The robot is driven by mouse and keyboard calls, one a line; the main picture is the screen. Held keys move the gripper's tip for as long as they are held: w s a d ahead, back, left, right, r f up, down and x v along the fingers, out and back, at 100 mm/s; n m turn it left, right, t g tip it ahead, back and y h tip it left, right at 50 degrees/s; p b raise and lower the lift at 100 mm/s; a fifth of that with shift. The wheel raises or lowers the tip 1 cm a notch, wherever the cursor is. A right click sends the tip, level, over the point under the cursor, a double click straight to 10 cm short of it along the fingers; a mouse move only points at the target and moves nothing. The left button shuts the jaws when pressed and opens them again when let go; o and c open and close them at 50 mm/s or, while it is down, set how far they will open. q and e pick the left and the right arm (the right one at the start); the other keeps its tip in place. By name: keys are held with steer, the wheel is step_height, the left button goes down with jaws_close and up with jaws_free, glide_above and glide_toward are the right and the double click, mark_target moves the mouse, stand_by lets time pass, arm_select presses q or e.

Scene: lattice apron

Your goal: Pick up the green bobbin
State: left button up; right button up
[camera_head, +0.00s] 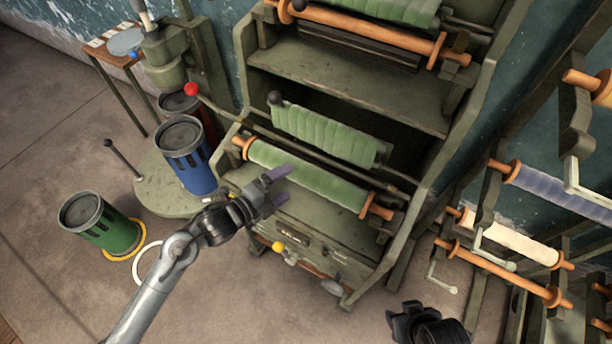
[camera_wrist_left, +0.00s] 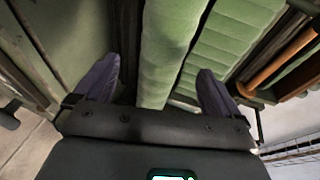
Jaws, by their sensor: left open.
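A green bobbin (camera_head: 312,178) with orange wooden ends lies across the front of the olive machine, sloping down to the right. It also shows in the wrist view (camera_wrist_left: 168,45), running lengthwise between the two purple fingers. My left gripper (camera_head: 286,184) is open at the bobbin's left half, with its fingers reaching toward it. In the wrist view my left gripper (camera_wrist_left: 161,70) holds nothing; whether a finger touches the bobbin I cannot tell. A black part at the lower edge looks like my right gripper (camera_head: 422,326); its jaws are unclear.
A ribbed green roller (camera_head: 325,133) lies just behind the bobbin. A blue can (camera_head: 186,155) and a green can (camera_head: 100,225) stand to the left. A rack on the right holds a blue-grey spool (camera_head: 560,190) and a cream spool (camera_head: 510,238). Floor is open at lower left.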

mark_target(302, 172)
arm_select(q)
steer(key=shift+x, duration=1.15)
steer(key=shift+r+b+x, duration=0.1)
steer(key=shift+b+x, duration=0.2)
steer(key=shift+x, duration=1)
steer(key=shift+r+b+x, duration=0.15)
steer(key=shift+b+x, duration=0.1)
steer(key=shift+x, duration=1.1)
steer(key=shift+c, duration=0.3)
steer(key=shift+r, duration=0.1)
steer(key=c, duration=1.3)
steer(key=shift+c, duration=0.3)
